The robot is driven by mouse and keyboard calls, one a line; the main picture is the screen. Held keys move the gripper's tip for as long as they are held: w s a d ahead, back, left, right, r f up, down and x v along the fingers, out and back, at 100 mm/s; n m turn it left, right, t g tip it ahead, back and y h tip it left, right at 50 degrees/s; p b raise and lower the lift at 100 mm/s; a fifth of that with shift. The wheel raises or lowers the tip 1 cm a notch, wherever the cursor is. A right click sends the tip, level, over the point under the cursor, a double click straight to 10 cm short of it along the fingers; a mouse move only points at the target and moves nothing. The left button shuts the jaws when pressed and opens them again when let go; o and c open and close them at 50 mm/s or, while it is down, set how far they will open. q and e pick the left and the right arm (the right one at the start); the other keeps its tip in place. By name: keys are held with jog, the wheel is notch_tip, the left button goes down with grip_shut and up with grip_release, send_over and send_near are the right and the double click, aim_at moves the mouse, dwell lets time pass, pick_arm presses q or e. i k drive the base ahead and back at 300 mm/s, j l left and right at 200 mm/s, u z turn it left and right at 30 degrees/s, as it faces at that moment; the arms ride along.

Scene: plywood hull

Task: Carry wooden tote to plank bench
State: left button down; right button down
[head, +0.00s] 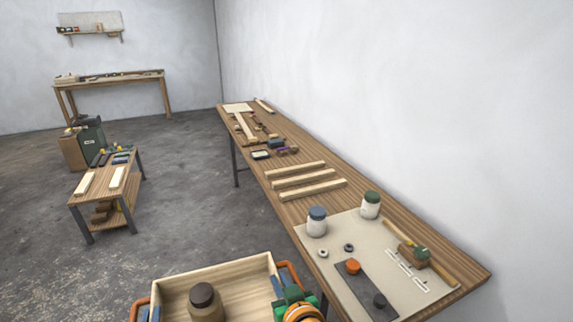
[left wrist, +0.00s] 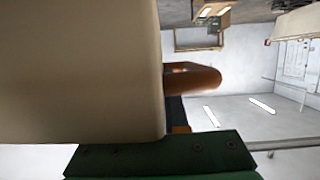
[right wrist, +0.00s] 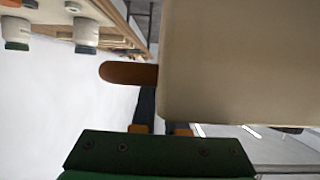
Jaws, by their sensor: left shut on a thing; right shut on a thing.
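The wooden tote (head: 225,274) is at the bottom of the head view, cut off by the frame edge. It has orange-brown handles and holds a brown jar with a dark lid (head: 205,300). My left gripper (head: 152,313) is shut on its left handle, which also shows in the left wrist view (left wrist: 195,79). My right gripper (head: 283,295) is shut on its right handle, which also shows in the right wrist view (right wrist: 128,73). The tote's underside is hidden. A long wooden bench (head: 355,208) with several loose strips runs along the right wall, right of the tote.
On the long bench's near end, a pale mat (head: 335,248) carries jars, pucks and a tool. A low wooden table (head: 98,186) with strips stands at left, beside a bin (head: 88,140). Another table (head: 110,82) stands at the far wall. The grey floor between is clear.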

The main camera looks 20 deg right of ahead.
aim_at(303, 177)
jog(key=i, duration=0.9)
jog(key=i+j+z, duration=0.15)
jog(key=i, duration=0.75)
jog(key=i+l+z, duration=0.15)
jog(key=z, duration=0.25)
jog(key=i+z, duration=0.2)
jog(key=z, duration=0.25)
jog(key=i+l+z, duration=0.1)
jog(key=i+z, duration=0.15)
jog(key=z, duration=0.15)
jog(key=i, duration=0.1)
